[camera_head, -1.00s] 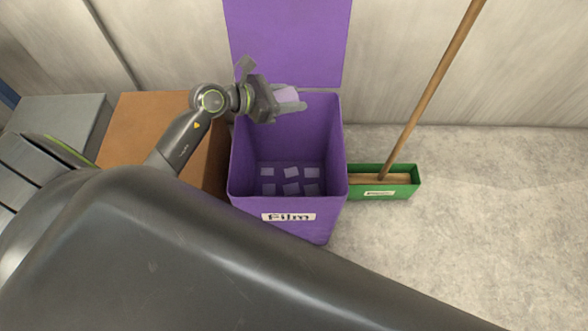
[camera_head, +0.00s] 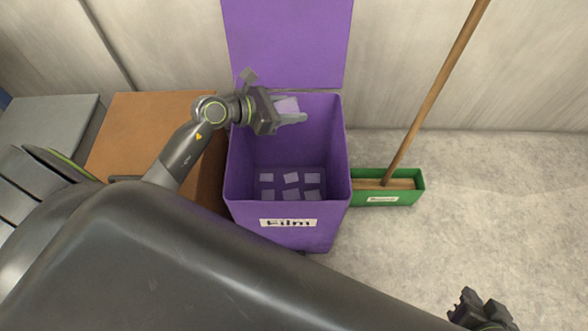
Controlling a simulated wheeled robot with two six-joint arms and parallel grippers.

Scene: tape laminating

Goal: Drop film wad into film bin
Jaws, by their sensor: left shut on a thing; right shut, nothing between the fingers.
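The film bin (camera_head: 287,213) is a purple box with a "Film" label, and its lid stands open against the wall. Several pale film pieces (camera_head: 291,178) show inside it, low down. My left gripper (camera_head: 291,113) is over the back part of the bin's opening. It is shut on the film wad (camera_head: 287,105), a small pale lilac piece between its fingers. My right gripper (camera_head: 483,309) shows at the bottom right edge, shut and empty, well away from the bin and partly cut off by the frame.
A green tray (camera_head: 412,190) holding a broom (camera_head: 436,92) stands just right of the bin. A brown box (camera_head: 128,132) and a grey box (camera_head: 62,117) stand to the left. The concrete floor at the right is clear.

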